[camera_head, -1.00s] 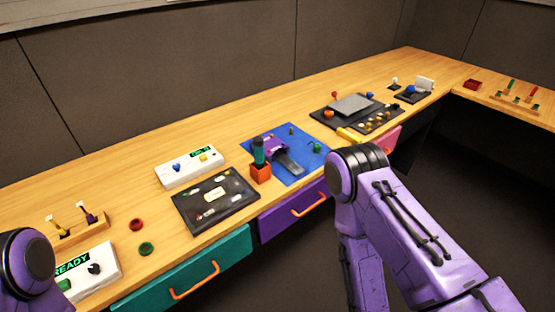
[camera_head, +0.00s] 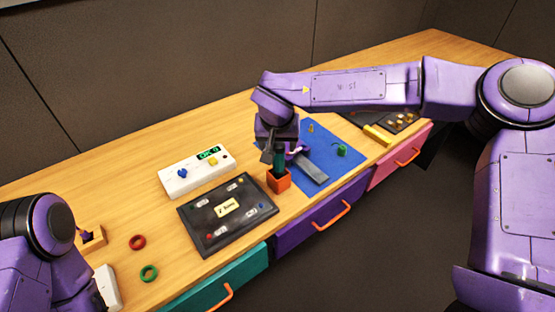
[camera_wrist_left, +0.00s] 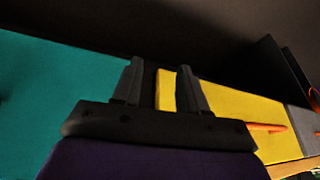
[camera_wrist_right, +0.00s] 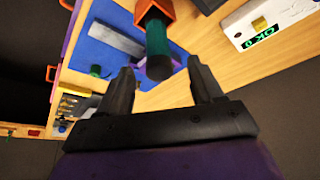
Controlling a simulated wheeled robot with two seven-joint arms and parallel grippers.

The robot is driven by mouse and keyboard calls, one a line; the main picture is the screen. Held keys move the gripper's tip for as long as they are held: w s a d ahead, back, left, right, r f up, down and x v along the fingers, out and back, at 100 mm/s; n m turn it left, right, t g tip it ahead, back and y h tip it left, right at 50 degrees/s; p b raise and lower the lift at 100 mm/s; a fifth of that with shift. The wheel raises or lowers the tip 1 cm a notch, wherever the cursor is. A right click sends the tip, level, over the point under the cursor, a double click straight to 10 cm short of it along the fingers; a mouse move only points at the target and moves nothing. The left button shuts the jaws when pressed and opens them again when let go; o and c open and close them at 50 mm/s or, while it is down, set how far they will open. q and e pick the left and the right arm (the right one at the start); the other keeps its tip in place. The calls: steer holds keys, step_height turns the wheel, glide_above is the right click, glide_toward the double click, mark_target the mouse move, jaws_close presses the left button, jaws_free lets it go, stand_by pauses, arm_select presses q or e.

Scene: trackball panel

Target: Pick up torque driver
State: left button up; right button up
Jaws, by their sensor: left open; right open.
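The torque driver, with a teal shaft and dark end, stands upright in an orange holder (camera_head: 279,181) on the bench; its teal part (camera_head: 279,168) shows just above the holder. In the right wrist view the torque driver (camera_wrist_right: 157,42) points toward my right gripper (camera_wrist_right: 160,78), its dark end near the gap between the fingertips. The right gripper (camera_head: 272,154) is open and close over the driver; in the head view it partly hides the driver's top. My left gripper (camera_wrist_left: 157,80) is open and empty, facing teal and yellow drawer fronts in the left wrist view.
A black panel (camera_head: 215,235) lies left of the holder, with a white box reading OK (camera_head: 194,172) behind it. A blue mat (camera_head: 325,140) lies to the right. Red (camera_head: 138,242) and green (camera_head: 149,273) rings lie at left. Drawer handles stick out in front.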

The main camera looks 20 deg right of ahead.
mark_target(279, 154)
steer(key=p+x, duration=0.1)
steer(key=x, duration=0.7)
steer(key=shift+d+r, duration=0.1)
steer(key=shift+d, duration=0.05)
steer(key=c, duration=1.1)
